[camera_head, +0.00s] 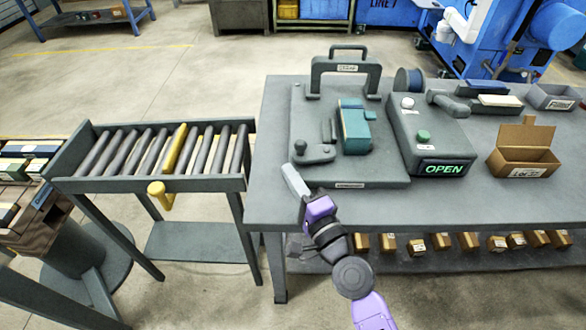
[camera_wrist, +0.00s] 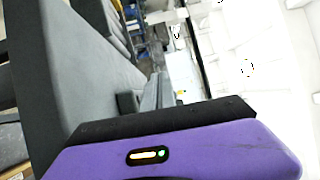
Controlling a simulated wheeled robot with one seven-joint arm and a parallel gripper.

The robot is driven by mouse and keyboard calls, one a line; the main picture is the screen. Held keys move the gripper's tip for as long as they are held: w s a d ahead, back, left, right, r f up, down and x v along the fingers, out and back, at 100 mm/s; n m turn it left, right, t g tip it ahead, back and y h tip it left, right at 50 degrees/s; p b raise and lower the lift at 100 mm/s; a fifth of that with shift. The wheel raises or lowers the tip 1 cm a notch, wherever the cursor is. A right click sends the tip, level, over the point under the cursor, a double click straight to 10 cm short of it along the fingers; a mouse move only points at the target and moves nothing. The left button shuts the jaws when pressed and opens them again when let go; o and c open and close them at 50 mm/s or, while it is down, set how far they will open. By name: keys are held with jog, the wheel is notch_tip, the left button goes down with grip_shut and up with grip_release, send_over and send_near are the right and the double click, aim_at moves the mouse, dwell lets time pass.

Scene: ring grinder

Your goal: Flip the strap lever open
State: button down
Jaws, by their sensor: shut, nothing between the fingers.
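A grey fixture plate (camera_head: 372,178) lies on the table (camera_head: 268,150). At its front left is a dark lever-like part with a round knob (camera_head: 301,146); I take it for the strap lever, but I cannot be sure. Beside it to the right stands a teal block (camera_head: 355,135). A tall grey handle frame (camera_head: 345,67) stands at the plate's back. My gripper (camera_head: 291,172) is shut and empty, just left of and in front of the knobbed part, apart from it as far as I can tell. In the wrist view its fingers (camera_wrist: 152,95) show beyond the purple housing; the lever cannot be made out there.
An open cardboard box (camera_head: 524,158) is further right. Small boxes line the lower shelf.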

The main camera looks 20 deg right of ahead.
jog(key=s+a, duration=0.1)
jog(key=s, duration=0.1)
jog(key=s+a, duration=0.1)
jog(key=s, duration=0.2)
jog(key=s+a, duration=0.1)
jog(key=s, duration=0.1)
jog(key=shift+s+a+f+b, duration=0.2)
jog(key=shift+s+f+b, duration=0.1)
jog(key=shift+b, duration=0.1)
